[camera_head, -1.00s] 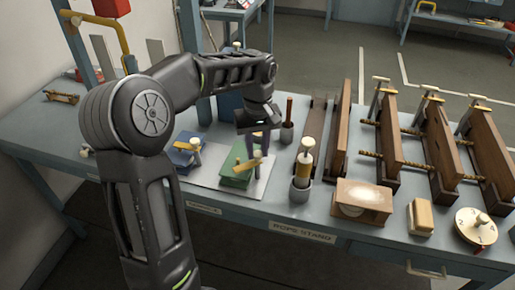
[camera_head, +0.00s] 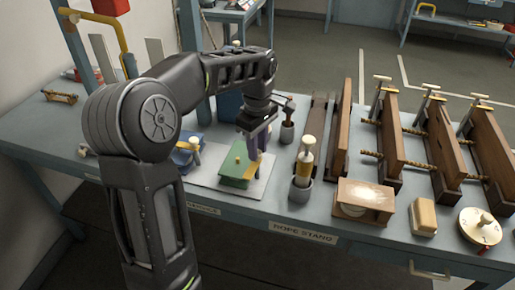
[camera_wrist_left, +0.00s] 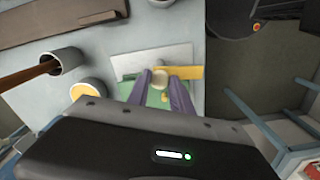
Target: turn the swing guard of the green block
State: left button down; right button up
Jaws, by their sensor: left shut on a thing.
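The green block (camera_head: 236,172) sits on a pale board (camera_head: 207,178) near the front of the bench. Its yellow swing guard (camera_wrist_left: 190,72) shows as a bar in the left wrist view, with a pale round knob (camera_wrist_left: 160,79) near one end. My left gripper (camera_wrist_left: 160,76) points down at the block's right side, its purple fingers on either side of the knob, shut on the guard. It also shows in the head view (camera_head: 258,152), where the fingers and wrist hide most of the guard. My right gripper is out of view.
A blue block (camera_head: 183,157) with a similar pale post stands left of the green one. A cup with a wooden handle (camera_head: 287,130) and a yellow-handled tool in a grey cup (camera_head: 302,185) stand close on the right. Wooden frames fill the right side.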

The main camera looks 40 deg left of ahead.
pick_arm(q)
jog(key=shift+n, duration=0.8)
jog(key=c, duration=1.1)
grip_release()
jog(key=shift+c, duration=0.2)
jog(key=shift+r, duration=0.1)
notch_tip(320, 180, up, 4)
jog(key=shift+w+b, duration=0.1)
jog(key=shift+b, duration=0.2)
notch_tip(320, 180, up, 3)
jog(key=shift+r+p, duration=0.1)
jog(key=shift+p, duration=0.85)
jog(key=shift+r+p, duration=0.3)
